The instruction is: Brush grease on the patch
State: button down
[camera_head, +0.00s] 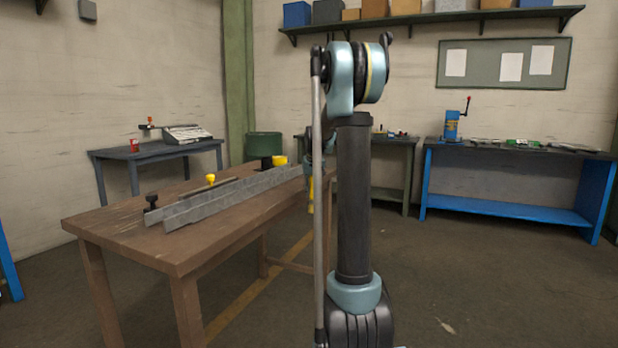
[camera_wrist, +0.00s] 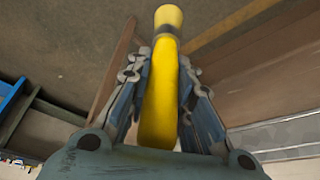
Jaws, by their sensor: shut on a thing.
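In the wrist view my gripper (camera_wrist: 164,70) is shut on a yellow handle-like tool (camera_wrist: 160,110), which lies between the two fingers and sticks out past their tips. Its rounded yellow end (camera_wrist: 168,16) sits beyond a grey band. No bristles can be made out. In the head view the tool (camera_head: 311,195) shows as a thin yellow strip beside the right end of the wooden table (camera_head: 110,222), and my arm hides most of the gripper. Long grey rails (camera_head: 230,196) lie along the table. I cannot make out a grease patch.
A yellow-topped piece (camera_head: 210,179), a black knob (camera_head: 151,200) and a larger yellow piece (camera_head: 279,160) are by the rails. The table's front left corner is bare. The floor at right is clear.

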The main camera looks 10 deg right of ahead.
jog(key=d+f+m+h, duration=0.1)
jog(key=d+f+m, duration=0.2)
jog(key=f, duration=0.8)
jog(key=shift+d+f, duration=0.15)
jog(key=shift+f, duration=0.25)
